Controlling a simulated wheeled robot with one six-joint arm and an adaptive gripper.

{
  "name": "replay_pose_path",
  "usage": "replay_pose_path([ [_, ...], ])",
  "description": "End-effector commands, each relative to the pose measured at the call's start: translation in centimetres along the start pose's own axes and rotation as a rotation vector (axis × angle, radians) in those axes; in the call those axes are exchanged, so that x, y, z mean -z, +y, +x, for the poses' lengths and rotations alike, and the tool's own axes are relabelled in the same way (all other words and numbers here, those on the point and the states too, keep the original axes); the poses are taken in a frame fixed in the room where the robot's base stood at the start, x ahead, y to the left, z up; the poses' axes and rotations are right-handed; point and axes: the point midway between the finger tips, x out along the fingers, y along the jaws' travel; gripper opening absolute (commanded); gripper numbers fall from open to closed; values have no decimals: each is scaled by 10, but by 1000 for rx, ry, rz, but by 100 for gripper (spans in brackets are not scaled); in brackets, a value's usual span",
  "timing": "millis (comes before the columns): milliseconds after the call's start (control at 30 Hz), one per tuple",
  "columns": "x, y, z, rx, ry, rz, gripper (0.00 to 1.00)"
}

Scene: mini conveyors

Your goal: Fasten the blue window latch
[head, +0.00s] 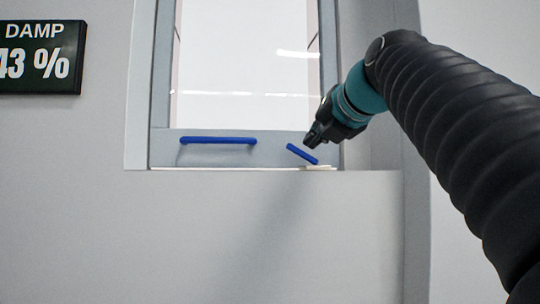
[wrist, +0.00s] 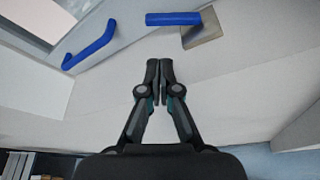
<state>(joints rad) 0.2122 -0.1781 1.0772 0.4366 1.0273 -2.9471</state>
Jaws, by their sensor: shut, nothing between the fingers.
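The blue latch lever (head: 302,154) is at the lower right of the window frame. It slants down to the right, its lower end close to a small pale plate (head: 320,167) at the sill. In the wrist view the lever (wrist: 173,18) shows at the top, beside and partly over the tan plate (wrist: 203,30). My gripper (head: 311,139) is shut and empty, just above the lever's right part in the head view. In the wrist view its closed fingertips (wrist: 159,72) sit below the lever in the picture, with a visible gap. Contact cannot be told from the head view.
A longer blue bar handle (head: 218,140) runs along the window's bottom rail, left of the lever; it also shows in the wrist view (wrist: 91,45). The window frame (head: 142,90) stands in a recess. A dark damp display (head: 40,58) hangs at left. The wall below is bare.

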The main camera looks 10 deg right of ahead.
Motion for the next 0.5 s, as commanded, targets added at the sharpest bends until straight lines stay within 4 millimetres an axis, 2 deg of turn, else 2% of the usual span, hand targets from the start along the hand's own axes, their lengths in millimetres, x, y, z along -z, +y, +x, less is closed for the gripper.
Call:
replay_pose_path([
  [167, 0, -1, 11, 1, 3, 2, 0],
  [500, 0, -1, 66, 2, 4, 2, 0],
])
